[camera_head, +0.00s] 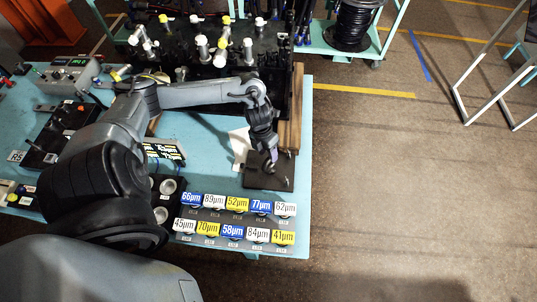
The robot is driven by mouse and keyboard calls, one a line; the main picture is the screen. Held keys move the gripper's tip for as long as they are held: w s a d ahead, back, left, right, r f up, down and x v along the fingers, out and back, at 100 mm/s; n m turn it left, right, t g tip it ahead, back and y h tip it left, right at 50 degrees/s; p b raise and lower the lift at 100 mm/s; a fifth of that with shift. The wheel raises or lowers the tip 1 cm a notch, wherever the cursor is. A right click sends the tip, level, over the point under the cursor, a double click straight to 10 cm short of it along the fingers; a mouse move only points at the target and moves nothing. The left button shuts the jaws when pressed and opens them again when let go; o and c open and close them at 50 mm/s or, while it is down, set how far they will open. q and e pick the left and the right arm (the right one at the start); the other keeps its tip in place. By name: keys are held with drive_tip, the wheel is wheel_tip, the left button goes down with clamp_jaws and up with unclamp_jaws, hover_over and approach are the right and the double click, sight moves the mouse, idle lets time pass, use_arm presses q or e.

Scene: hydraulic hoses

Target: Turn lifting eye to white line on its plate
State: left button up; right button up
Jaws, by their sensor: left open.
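The dark plate (284,184) lies on the teal table, right of its middle. My left gripper (270,162) points down over the plate's upper middle, its fingers open. The lifting eye is too small and too covered by the gripper to make out clearly, and I cannot tell whether the fingers touch it. The white line on the plate cannot be told apart here. My right gripper is not in view.
Blocks with micrometre labels (236,232) stand in two rows in front of the plate. A black hose manifold (180,48) with white and yellow caps stands behind. A wooden block (296,110) is at the right edge. A grey meter box (70,74) sits left.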

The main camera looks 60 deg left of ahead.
use_arm(q)
drive_tip(key=shift+w+d+f, duration=0.1)
drive_tip(key=shift+f, duration=0.5)
drive_tip(key=shift+w+d+f, duration=0.1)
drive_tip(key=shift+f, duration=0.45)
drive_tip(key=shift+s, duration=0.1)
clamp_jaws()
